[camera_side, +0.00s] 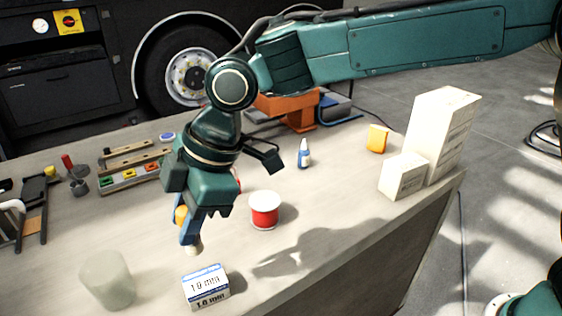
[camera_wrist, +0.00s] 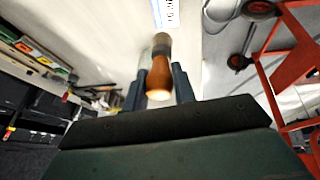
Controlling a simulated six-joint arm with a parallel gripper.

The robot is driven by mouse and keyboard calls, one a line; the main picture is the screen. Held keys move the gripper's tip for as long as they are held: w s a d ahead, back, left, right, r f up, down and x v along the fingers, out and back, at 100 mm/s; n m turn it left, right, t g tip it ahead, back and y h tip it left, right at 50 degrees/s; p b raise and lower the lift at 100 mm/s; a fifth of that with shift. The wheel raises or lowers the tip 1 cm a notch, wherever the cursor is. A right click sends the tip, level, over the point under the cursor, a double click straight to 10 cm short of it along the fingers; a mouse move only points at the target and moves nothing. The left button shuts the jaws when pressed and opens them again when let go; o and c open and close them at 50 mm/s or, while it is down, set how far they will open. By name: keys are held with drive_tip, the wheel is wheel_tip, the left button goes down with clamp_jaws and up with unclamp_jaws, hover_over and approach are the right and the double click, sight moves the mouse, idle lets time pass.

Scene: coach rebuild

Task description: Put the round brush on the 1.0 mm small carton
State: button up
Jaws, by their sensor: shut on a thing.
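My gripper (camera_side: 190,228) is shut on the round brush, and its pale tip (camera_side: 194,249) points down below the fingers in the side view. In the wrist view the brush (camera_wrist: 158,70) sits between the two fingers, with an orange-brown wooden handle and a greyish far end. The 1.0 mm small carton (camera_side: 206,287) is white with a blue band and stands on the bench near its front edge. It is below and slightly right of the brush, apart from it. In the wrist view part of the carton (camera_wrist: 165,12) shows at the top edge, beyond the brush.
A frosted cup (camera_side: 107,279) stands left of the carton. A red tub with a white lid (camera_side: 264,212) is to the right of my gripper. Stacked pale boxes (camera_side: 430,145) stand at the right end. A tray with coloured pieces (camera_side: 130,177) lies behind left. The front right bench is clear.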

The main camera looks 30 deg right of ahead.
sight(196, 253)
drive_tip(key=shift+f, duration=1.55)
drive_tip(key=shift+f, duration=0.1)
drive_tip(key=shift+f, duration=2.05)
drive_tip(key=shift+f, duration=0.15)
drive_tip(key=o, duration=1)
drive_tip(key=shift+v, duration=6.2)
